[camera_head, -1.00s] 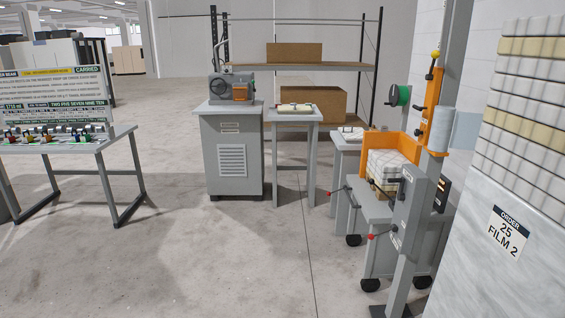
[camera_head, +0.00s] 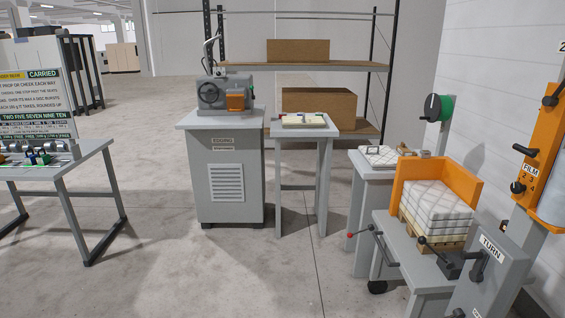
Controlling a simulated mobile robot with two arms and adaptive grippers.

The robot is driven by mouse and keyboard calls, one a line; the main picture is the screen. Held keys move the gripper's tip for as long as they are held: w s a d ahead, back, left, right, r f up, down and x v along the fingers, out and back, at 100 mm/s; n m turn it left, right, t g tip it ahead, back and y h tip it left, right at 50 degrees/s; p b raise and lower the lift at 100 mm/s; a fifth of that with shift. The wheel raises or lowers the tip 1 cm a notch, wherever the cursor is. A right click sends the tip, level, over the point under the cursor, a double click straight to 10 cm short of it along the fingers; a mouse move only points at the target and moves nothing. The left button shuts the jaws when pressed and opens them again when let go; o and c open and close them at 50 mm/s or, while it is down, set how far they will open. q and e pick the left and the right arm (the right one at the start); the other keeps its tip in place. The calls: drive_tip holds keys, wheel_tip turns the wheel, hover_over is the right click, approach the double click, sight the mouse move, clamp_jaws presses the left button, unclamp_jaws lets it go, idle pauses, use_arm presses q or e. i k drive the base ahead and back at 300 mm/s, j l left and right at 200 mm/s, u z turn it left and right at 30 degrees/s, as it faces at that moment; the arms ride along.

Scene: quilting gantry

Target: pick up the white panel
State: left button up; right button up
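Several white, quilted-looking pieces are in view, and I cannot tell which one is the white panel. A neat stack of white quilted pieces (camera_head: 438,203) sits on a small pallet against an orange corner guard (camera_head: 470,180) at the right. A flat pale piece (camera_head: 303,120) lies on the small grey table (camera_head: 303,132) in the middle. Another flat white piece (camera_head: 380,155) lies on the grey stand (camera_head: 365,168) behind the orange guard. Neither of my grippers is in view.
A grey cabinet (camera_head: 225,165) carries a machine (camera_head: 226,95). A table (camera_head: 60,165) with small coloured items and a sign stands at the left. The turn crank post (camera_head: 490,262) and levers with knobs stick out at the lower right. The floor in the middle is clear.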

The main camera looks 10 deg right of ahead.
sight(378, 157)
drive_tip(key=i+z, duration=0.1)
drive_tip(key=i, duration=0.75)
drive_tip(key=i+j, duration=0.15)
drive_tip(key=i, duration=0.7)
drive_tip(key=z, duration=0.05)
